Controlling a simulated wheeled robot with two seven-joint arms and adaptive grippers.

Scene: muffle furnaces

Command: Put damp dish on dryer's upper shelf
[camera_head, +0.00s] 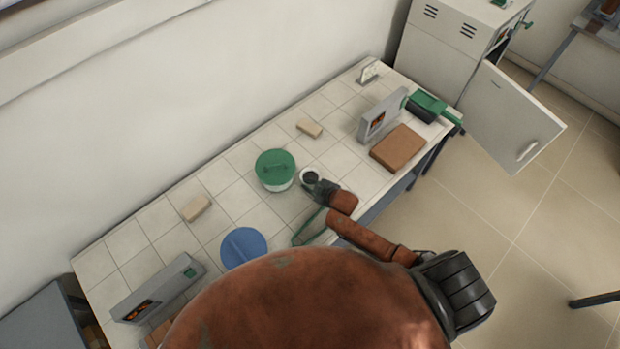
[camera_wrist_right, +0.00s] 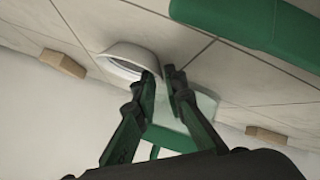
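A small white dish (camera_head: 311,177) with dark contents stands on the tiled bench beside a green-lidded jar (camera_head: 277,166). My right gripper (camera_head: 318,186) is at the dish's near side. In the right wrist view, the fingertips (camera_wrist_right: 161,74) are a short gap apart at the rim of the white dish (camera_wrist_right: 125,58). One fingertip overlaps the rim; whether they grip it cannot be told. A grey-white cabinet (camera_head: 447,45), probably the dryer, stands at the upper right with its door (camera_head: 510,112) swung open. Its shelves are hidden. My left gripper is out of view.
A blue round lid (camera_head: 243,247) and green tongs (camera_head: 308,228) lie near my right arm. A brown block (camera_head: 398,148), a grey control box (camera_head: 381,114) and a green-and-black item (camera_head: 427,106) occupy the bench's right end. The floor before the open door is clear.

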